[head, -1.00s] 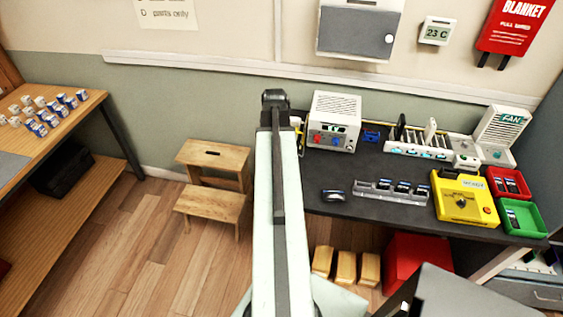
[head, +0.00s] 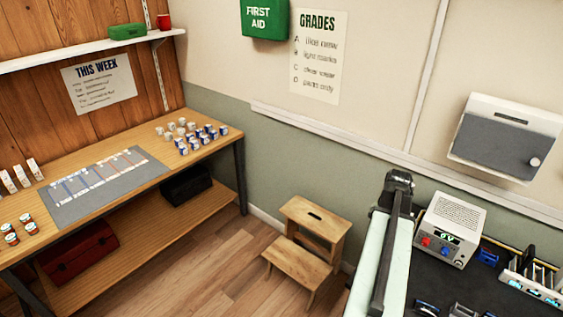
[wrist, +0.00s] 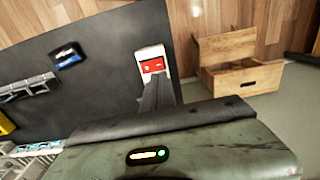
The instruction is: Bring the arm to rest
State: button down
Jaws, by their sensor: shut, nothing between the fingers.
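In the head view my pale arm (head: 385,255) stands upright in front of the dark table, its black top joint (head: 396,182) just left of the white power supply. My gripper is hidden in the head view. In the wrist view my gripper (wrist: 151,63) is shut and empty. Its grey fingers end in a pale tip with red on it, and its housing (wrist: 180,150) with small lights fills the bottom. The fingers show over the dark table's edge, apart from the phone (wrist: 68,55) to the left.
The power supply (head: 450,228) and a blue item (head: 487,257) stand on the dark table (head: 428,275). A wooden step stool (head: 308,245) is on the floor left of my arm. A wooden bench (head: 190,160) with small boxes stands further left. Floor between is clear.

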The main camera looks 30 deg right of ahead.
jog(key=w+a+n, duration=0.5)
jog(key=w+a, duration=1.3)
jog(key=a, duration=0.2)
jog(key=w+a+n, duration=0.1)
jog(key=a+n, duration=0.3)
jog(key=a, duration=1)
jog(key=w+a+n, duration=0.2)
jog(key=a+n, duration=0.3)
jog(key=a, duration=1)
jog(key=shift+w+a, duration=0.2)
jog(key=shift+w, duration=0.1)
